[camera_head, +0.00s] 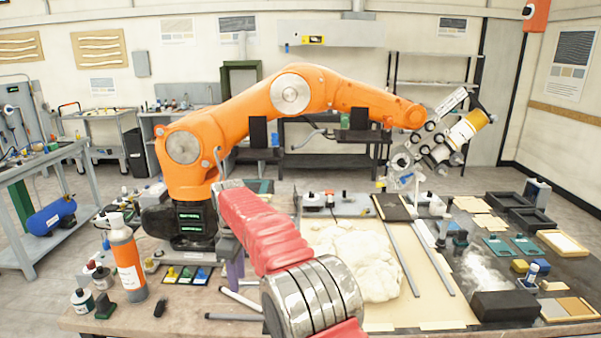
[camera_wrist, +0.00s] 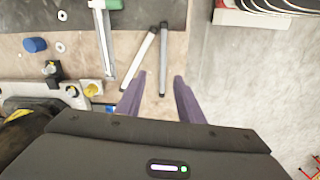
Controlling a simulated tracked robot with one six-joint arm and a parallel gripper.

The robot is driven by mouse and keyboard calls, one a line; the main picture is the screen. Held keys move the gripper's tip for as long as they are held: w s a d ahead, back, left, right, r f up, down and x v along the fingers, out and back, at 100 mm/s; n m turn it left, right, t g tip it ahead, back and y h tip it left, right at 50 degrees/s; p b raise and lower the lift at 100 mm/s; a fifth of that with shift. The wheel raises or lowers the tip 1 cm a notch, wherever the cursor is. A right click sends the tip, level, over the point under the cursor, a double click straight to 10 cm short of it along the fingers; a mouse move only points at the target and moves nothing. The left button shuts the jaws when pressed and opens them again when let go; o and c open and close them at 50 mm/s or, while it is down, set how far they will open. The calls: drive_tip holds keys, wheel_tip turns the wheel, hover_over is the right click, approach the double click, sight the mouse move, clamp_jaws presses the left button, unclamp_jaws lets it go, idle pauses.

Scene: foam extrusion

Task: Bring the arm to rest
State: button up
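My arm reaches forward from the bottom middle of the head view, with a red ribbed sleeve (camera_head: 265,225) and a shiny metal joint. My gripper (camera_wrist: 160,98) has two purple fingers, apart with a clear gap between them. Nothing is held in it. In the head view the fingers (camera_head: 236,275) show only partly, pointing down near the front left of the worktable (camera_head: 185,318). The distance from fingertips to table is hard to judge.
A large orange robot arm (camera_head: 230,115) stands behind mine, its extruder head (camera_head: 445,140) over the right side. Pale foam (camera_head: 355,258) lies at table centre. An orange bottle (camera_head: 127,265) and small jars stand left. Trays (camera_head: 530,219) and blocks crowd the right.

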wheel_tip(320, 180, down, 4)
drive_tip(key=s+d+m, duration=0.1)
drive_tip(key=s+m, duration=0.1)
drive_tip(key=s+d+r+m+t, duration=0.1)
drive_tip(key=s+d+r+m, duration=0.4)
drive_tip(key=s+d, duration=0.6)
drive_tip(key=s+d+r+m+t, duration=0.2)
drive_tip(key=s+d+r+m, duration=0.2)
drive_tip(key=s+d, duration=0.7)
drive_tip(key=s+d+r+m+t, duration=0.2)
drive_tip(key=s+d+r+m, duration=0.3)
drive_tip(key=s+d, duration=0.6)
drive_tip(key=shift+s+d+r+m, duration=0.35)
drive_tip(key=shift+s+r, duration=0.3)
drive_tip(key=shift+s, duration=0.45)
